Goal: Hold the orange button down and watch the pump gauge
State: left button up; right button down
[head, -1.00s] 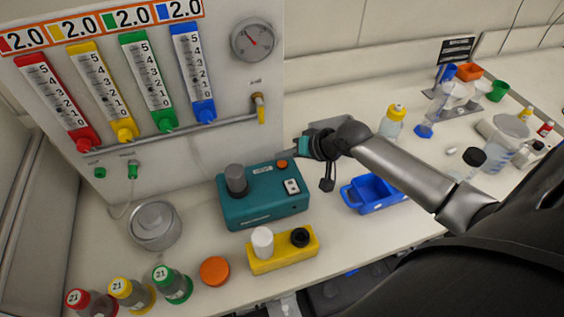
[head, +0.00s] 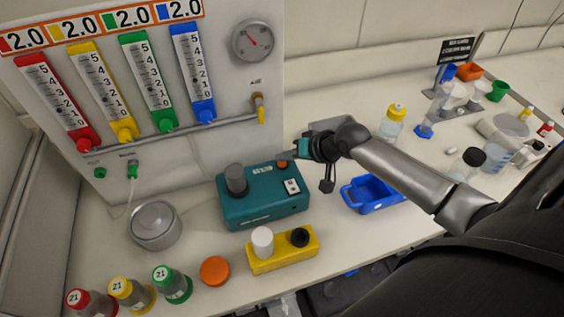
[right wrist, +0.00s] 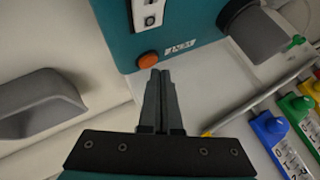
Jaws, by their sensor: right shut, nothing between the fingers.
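The teal pump box (head: 258,199) stands on the bench with a grey cylinder on top and a white switch at its right. Its orange button (head: 282,164) is at the back right corner; it also shows in the right wrist view (right wrist: 148,61). My right gripper (head: 296,156) is shut and empty, its tips close beside the button; in the right wrist view the fingertips (right wrist: 160,73) lie just below it. I cannot tell whether they touch. The round gauge (head: 253,41) on the panel has a red needle pointing to the upper left. My left gripper is not in view.
A blue tray (head: 372,194) stands right of the pump under my right forearm. A yellow block (head: 282,250) with a white and a black cap is in front. A metal pot (head: 155,226), an orange lid (head: 214,270) and several bottles stand at left.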

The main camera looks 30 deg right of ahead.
jog(key=shift+f, duration=0.7)
dwell(1.3)
jog(key=shift+r+p, duration=0.9)
jog(key=shift+p, duration=0.05)
notch_tip(320, 180, up, 5)
jog(key=p, duration=0.5)
jog(key=shift+p, duration=0.3)
jog(key=shift+s, duration=0.1)
dwell(0.7)
